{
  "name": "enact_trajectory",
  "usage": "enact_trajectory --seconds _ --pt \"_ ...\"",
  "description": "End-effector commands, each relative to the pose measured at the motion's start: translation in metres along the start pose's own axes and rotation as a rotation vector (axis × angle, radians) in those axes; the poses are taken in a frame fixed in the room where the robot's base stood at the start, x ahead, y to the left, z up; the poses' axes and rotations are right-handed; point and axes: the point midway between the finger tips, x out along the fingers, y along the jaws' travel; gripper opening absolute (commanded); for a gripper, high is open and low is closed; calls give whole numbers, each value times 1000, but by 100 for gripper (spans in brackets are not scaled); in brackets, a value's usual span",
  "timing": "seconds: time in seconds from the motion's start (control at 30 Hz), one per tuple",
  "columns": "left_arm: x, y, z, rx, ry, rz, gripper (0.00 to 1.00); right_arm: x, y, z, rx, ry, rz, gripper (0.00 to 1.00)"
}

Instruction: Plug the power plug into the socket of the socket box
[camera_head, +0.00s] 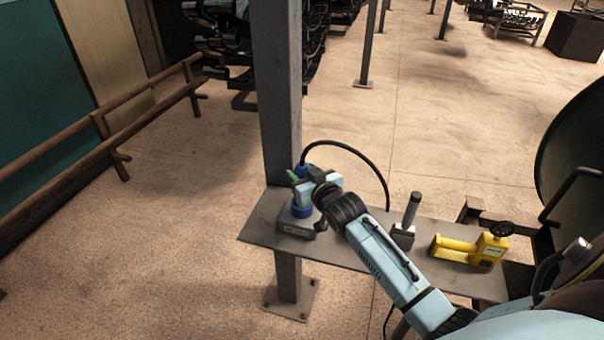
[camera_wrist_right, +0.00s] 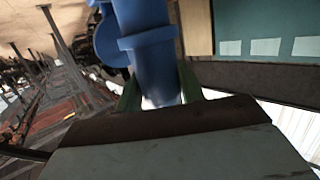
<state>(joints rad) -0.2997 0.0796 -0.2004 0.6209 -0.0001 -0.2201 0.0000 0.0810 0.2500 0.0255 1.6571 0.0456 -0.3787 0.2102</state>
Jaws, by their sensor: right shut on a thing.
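The power plug (camera_head: 306,169) is blue, with a black cable rising from it and arching to the right. My right gripper (camera_head: 296,177), with green fingers, is shut on it over the left end of the grey shelf. In the right wrist view the blue plug body (camera_wrist_right: 150,60) sits between the green fingers (camera_wrist_right: 159,90). The socket box (camera_head: 297,228) is a low grey box on the shelf with a blue socket (camera_head: 299,210) on it. The socket lies just below the gripper; the gripper hides whether plug and socket touch. My left gripper is not in view.
The shelf (camera_head: 262,225) is narrow, with a steel post (camera_head: 277,90) close behind the socket box. A small stand with an upright grey handle (camera_head: 411,208) and a yellow tool (camera_head: 468,249) stand to the right. The black cable (camera_head: 372,166) hangs behind the shelf.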

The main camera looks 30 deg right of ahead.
Motion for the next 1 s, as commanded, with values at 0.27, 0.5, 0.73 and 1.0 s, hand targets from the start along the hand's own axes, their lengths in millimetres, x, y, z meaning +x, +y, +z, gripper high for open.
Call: enact_trajectory --seconds 0.27,0.5,0.73,1.0 --pt "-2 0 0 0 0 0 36 0 0 -1 0 1 0 12" --pt "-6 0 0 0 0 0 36 0 0 -1 0 1 0 12" --pt "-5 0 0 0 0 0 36 0 0 0 0 1 0 12" --pt "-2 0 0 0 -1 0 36 1 0 4 0 1 0 12"
